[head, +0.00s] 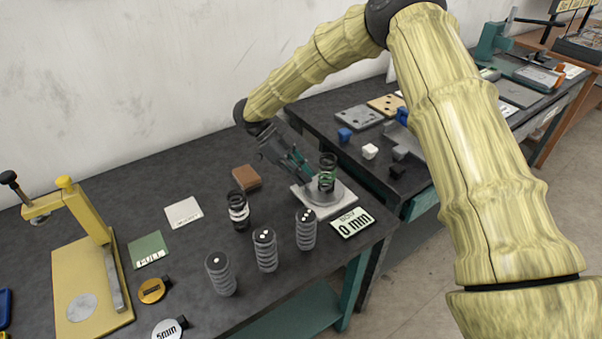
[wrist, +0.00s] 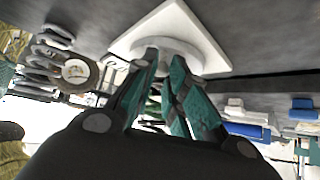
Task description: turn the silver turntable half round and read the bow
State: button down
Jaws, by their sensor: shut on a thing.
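The silver turntable (head: 338,195) sits on a pale square base plate near the right end of the dark bench. It also shows in the wrist view (wrist: 188,54), just beyond my fingertips. A dark spring with green coils (head: 328,161) stands upright on it. My gripper (head: 310,172) reaches in from the left, low over the turntable, and is shut on the green spring. In the wrist view, my fingers (wrist: 162,62) hide most of the spring. The bow display (head: 352,222) lies in front of the turntable and reads 0 mm.
Several grey springs (head: 265,250) stand at the front. A black spring with a white band (head: 239,211) and a brown block (head: 246,178) are to the left. A yellow press (head: 90,260) stands far left. A second bench with blue and white blocks (head: 370,151) is behind right.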

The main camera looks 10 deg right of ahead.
aim_at(317, 186)
jog(key=shift+w+d+m+g+y+p, duration=0.45)
jog(key=shift+m+g+y, duration=0.1)
jog(key=shift+m, duration=0.45)
jog(key=shift+w+d+m+g+y+p, duration=0.35)
jog(key=shift+w+m+g+y, duration=0.15)
jog(key=shift+m, duration=0.5)
jog(key=shift+w+d+f+m+g+y+p, duration=0.1)
jog(key=shift+w+d+m+g+y+p, duration=0.15)
jog(key=shift+m+y, duration=0.35)
jog(key=shift+d+m+g+y+p, duration=0.2)
jog(key=shift+d+m+y, duration=0.15)
jog(key=shift+m, duration=0.35)
jog(key=shift+f, duration=0.1)
jog(key=c, duration=1.4)
grip_release()
jog(key=shift+d, duration=0.15)
jog(key=shift+w+a, duration=0.1)
jog(key=shift+a, duration=0.1)
jog(key=shift+w+r, duration=0.1)
jog(key=shift+r, duration=0.2)
jog(key=v, duration=1.1)
jog(key=shift+w+d+r, duration=0.15)
jog(key=shift+w+r, duration=0.05)
